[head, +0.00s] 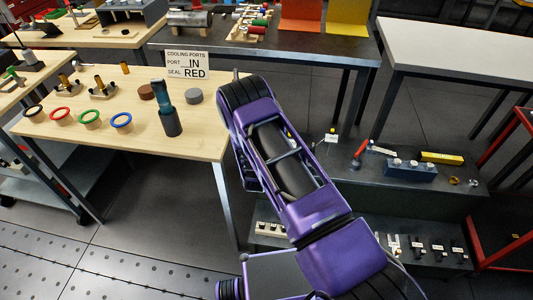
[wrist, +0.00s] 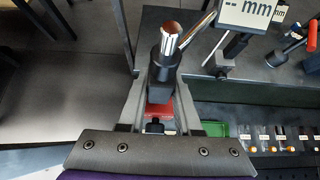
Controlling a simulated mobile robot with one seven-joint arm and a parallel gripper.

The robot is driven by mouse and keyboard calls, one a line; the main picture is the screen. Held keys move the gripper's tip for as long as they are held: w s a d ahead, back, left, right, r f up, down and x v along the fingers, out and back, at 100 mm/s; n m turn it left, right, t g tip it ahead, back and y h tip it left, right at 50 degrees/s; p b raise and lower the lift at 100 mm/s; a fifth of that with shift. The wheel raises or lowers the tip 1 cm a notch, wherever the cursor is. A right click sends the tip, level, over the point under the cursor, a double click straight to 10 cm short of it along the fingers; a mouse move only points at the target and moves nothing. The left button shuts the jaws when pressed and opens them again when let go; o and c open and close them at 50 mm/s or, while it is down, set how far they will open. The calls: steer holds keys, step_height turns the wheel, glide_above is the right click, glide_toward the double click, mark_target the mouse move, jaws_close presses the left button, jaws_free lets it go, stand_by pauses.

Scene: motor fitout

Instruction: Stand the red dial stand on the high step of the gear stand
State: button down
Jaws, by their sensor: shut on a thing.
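My gripper (wrist: 160,88) shows in the wrist view, its two fingers closed on the dark upright body of a stand with a red part (wrist: 159,108) low between the fingers. I take this to be the red dial stand. A shiny metal cylinder (wrist: 172,36) tops the dark body, and a thin rod leans off to the right. Whether its foot touches the dark surface, I cannot tell. In the head view my arm hides the gripper and the held stand. I cannot pick out the gear stand or its high step in either view.
Displays marked mm (wrist: 254,10) and a red-handled tool (wrist: 311,37) are close on the right. In the head view, a blue block (head: 410,171) and a yellow bar (head: 441,158) lie on the dark low bench (head: 350,180). The wooden table (head: 190,150) holds several coloured rings and cylinders.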

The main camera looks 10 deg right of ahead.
steer(key=shift+f+b, duration=0.15)
steer(key=shift+b, duration=0.2)
steer(key=shift+w+d+f+b, duration=0.15)
steer(key=shift+w+f+b, duration=0.35)
steer(key=shift+b, duration=0.2)
steer(key=w+r+b+x, duration=0.2)
steer(key=b+x, duration=0.7)
steer(key=x, duration=0.7)
steer(key=shift+d+r, duration=0.35)
steer(key=shift+d, duration=0.05)
steer(key=shift+w, duration=0.1)
steer(key=shift+f, duration=0.3)
stand_by(1.5)
steer(key=c, duration=0.5)
jaws_free()
steer(key=shift+f, duration=0.15)
